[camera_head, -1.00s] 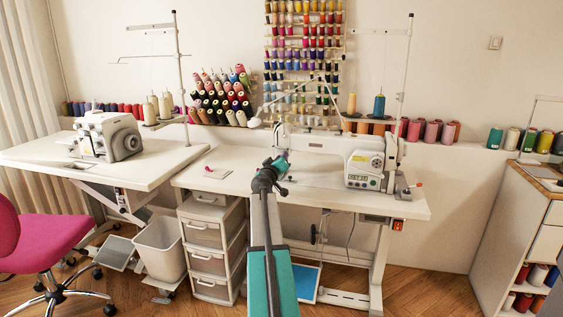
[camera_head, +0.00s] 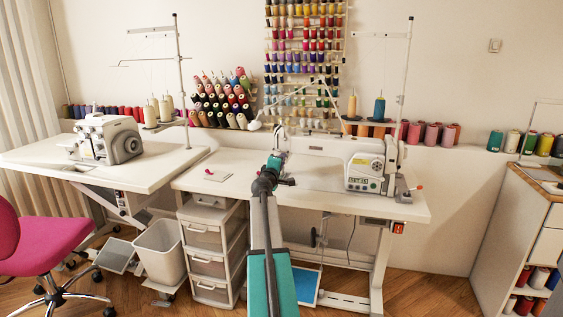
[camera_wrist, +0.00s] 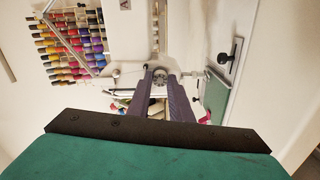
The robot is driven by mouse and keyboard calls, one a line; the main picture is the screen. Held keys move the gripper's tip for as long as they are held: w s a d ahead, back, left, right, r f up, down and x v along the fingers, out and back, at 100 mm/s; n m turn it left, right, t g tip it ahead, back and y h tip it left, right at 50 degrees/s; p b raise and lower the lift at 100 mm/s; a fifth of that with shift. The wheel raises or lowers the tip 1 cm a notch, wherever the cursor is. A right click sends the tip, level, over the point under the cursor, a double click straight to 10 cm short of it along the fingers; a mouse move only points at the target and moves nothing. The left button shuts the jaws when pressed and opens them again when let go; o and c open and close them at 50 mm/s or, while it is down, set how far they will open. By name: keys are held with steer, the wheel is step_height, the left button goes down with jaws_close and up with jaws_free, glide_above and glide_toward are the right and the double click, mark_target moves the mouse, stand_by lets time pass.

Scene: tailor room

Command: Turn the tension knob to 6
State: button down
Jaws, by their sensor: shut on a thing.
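The tension knob (camera_wrist: 159,75) is a small round grey dial on the head of the white sewing machine (camera_head: 325,158). In the wrist view it sits between the tips of my two dark fingers. My gripper (camera_wrist: 160,82) is shut on it. In the head view my gripper (camera_head: 279,143) is at the left end of the machine, and my arm hides the knob there. I cannot read any number on the dial.
The machine stands on a white table (camera_head: 225,178). A second machine (camera_head: 107,138) is on the table to the left. Thread racks (camera_head: 303,60) hang on the wall behind. A thread stand (camera_head: 408,80) rises at the right. A pink chair (camera_head: 45,235) is at the lower left.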

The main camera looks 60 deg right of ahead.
steer(key=shift+w+n, duration=0.1)
steer(key=shift+n, duration=0.4)
steer(key=c, duration=1.6)
jaws_free()
steer(key=shift+v, duration=6.95)
